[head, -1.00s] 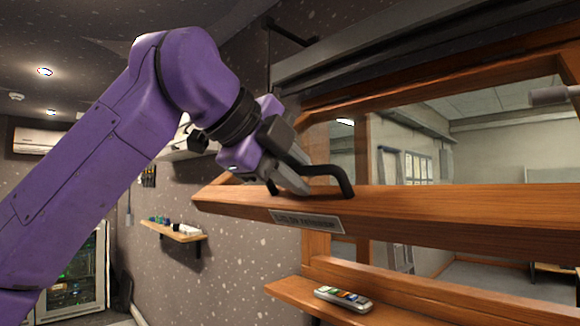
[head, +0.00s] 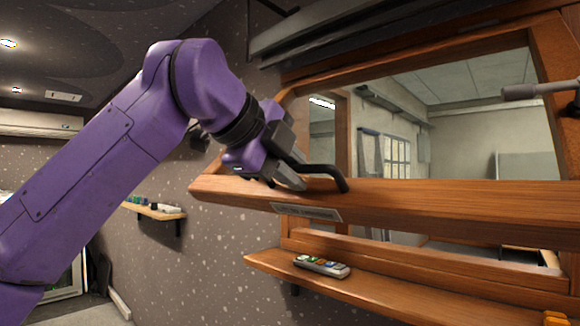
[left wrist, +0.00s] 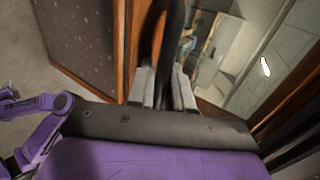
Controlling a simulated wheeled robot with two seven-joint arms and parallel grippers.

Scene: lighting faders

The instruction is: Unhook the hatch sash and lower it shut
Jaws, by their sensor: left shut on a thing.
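The wooden hatch sash (head: 440,196) shows in the head view as a broad lower rail with a small label plate (head: 306,212), standing above the sill shelf. A black curved handle (head: 325,172) is fixed on the rail. My left gripper (head: 292,180) is shut on this handle near its left end. In the left wrist view the dark handle (left wrist: 172,45) runs between the two grey fingers of the gripper (left wrist: 165,88). I cannot make out a hook holding the sash. My right gripper is not in view.
A wooden sill shelf (head: 400,295) below the sash carries a remote with coloured buttons (head: 322,265). A smaller wall shelf (head: 155,212) holds small items at the left. A grey rod (head: 540,89) juts in at the right. The speckled wall (head: 200,265) below is clear.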

